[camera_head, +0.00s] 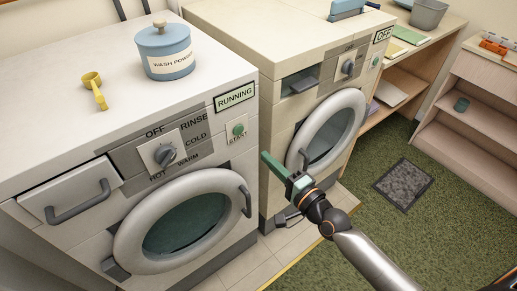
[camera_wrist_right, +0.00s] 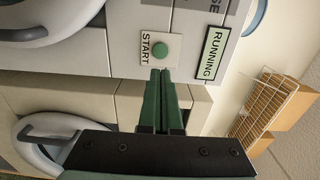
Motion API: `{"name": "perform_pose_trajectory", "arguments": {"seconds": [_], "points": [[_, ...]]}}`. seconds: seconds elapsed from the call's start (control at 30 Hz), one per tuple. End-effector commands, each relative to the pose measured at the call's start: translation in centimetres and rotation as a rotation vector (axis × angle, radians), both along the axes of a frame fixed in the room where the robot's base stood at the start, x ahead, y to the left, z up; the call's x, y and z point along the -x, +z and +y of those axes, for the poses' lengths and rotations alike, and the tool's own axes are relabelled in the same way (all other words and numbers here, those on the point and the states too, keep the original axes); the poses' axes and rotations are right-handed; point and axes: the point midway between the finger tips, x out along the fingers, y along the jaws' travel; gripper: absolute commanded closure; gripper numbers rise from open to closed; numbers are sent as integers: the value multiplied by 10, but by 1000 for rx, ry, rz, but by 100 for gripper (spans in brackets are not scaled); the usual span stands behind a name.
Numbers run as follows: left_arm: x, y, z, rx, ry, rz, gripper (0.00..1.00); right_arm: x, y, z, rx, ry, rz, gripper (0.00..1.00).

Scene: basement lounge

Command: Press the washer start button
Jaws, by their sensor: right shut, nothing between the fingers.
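The washer (camera_head: 60,165) stands at the left with its round door closed. Its green start button (camera_head: 239,130) sits on a pale START plate, under a sign reading RUNNING (camera_head: 235,97). My right gripper (camera_head: 265,156) is shut and empty, just right of and below the button in the head view. In the right wrist view the closed green fingertips (camera_wrist_right: 160,72) lie just below the round start button (camera_wrist_right: 160,49). The button is uncovered in both views; a small gap shows in the head view. My left gripper is not in view.
A second machine (camera_head: 270,35) with an OFF sign (camera_head: 383,35) stands to the right, beyond my gripper. A blue wash powder jar (camera_head: 166,52) and yellow scoop (camera_head: 96,90) are on the washer top. The green carpet (camera_head: 440,225) is mostly clear, with a grey mat (camera_head: 403,185).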

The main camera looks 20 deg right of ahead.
Motion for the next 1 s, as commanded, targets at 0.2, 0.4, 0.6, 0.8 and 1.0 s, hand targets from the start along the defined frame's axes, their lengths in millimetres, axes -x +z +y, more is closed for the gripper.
{"name": "perform_pose_trajectory", "arguments": {"seconds": [0.2, 0.4, 0.6, 0.8, 1.0], "points": [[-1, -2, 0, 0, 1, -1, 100, 22, -1, -8, 0, 0, 1, 100], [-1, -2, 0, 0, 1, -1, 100, 27, 0, -10, 0, 0, 0, 100], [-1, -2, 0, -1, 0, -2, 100, 27, 0, -10, 0, 0, 0, 100], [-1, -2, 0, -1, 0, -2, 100, 26, 0, -10, 0, 0, 0, 100], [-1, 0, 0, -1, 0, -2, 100, 41, -25, -4, 165, 12, 18, 100]]}}
